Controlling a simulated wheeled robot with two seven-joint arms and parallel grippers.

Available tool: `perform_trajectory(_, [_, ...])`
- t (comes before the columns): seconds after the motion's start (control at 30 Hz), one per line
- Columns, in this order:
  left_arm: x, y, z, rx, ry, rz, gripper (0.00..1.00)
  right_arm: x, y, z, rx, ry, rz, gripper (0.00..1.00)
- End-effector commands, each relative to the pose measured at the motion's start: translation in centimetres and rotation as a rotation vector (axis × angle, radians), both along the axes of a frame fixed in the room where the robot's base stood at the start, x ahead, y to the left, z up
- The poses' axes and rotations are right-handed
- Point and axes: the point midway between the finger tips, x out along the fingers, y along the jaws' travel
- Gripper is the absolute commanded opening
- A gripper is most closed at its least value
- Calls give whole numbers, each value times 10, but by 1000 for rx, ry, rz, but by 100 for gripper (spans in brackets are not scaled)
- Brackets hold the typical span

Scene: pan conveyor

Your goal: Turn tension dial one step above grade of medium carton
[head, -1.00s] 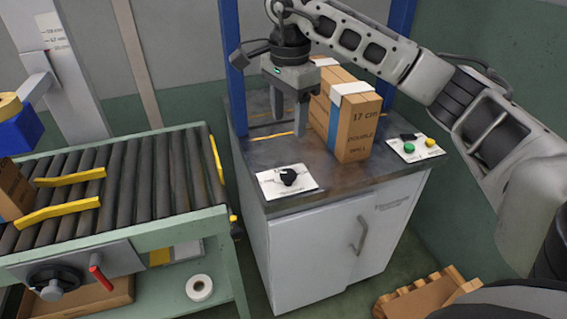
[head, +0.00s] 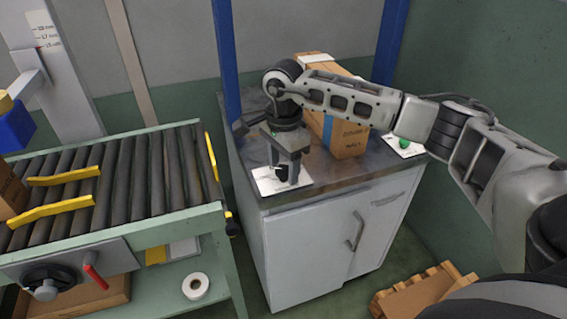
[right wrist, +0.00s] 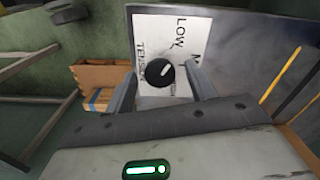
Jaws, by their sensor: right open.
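The tension dial is a small black knob with a white pointer mark, best seen in the right wrist view (right wrist: 160,73). It sits on a white plate (right wrist: 150,35) where LOW, part of TENSION and an M can be read. The pointer slants up and right in that view. My right gripper (head: 284,172) is open over the dial, with one finger on either side of it; contact is not clear. Which carton is medium cannot be told. My left gripper is not in view.
A panel with a green button (head: 404,143) lies right of the carton. Blue posts (head: 226,60) rise beside the counter (head: 240,150). The roller conveyor (head: 120,175) is at left, with yellow guides, a black handwheel (head: 48,280) and a red lever (head: 95,275).

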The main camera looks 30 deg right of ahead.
Motion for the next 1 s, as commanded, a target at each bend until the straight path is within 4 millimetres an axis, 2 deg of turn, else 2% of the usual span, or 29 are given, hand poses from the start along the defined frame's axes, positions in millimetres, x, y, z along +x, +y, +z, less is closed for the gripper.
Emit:
perform_trajectory(0.07, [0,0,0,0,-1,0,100,0,0,0,0,0,0,56])
perform_trajectory(0.2, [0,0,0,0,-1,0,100,0,0,0,0,1,0,17])
perform_trajectory(0.23, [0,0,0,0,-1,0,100,0,0,0,0,0,0,11])
perform_trajectory(0.67, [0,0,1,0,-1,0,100,0,0,1,0,1,-68,11])
perform_trajectory(1.0, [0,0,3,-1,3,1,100,0,0,1,0,2,-327,11])
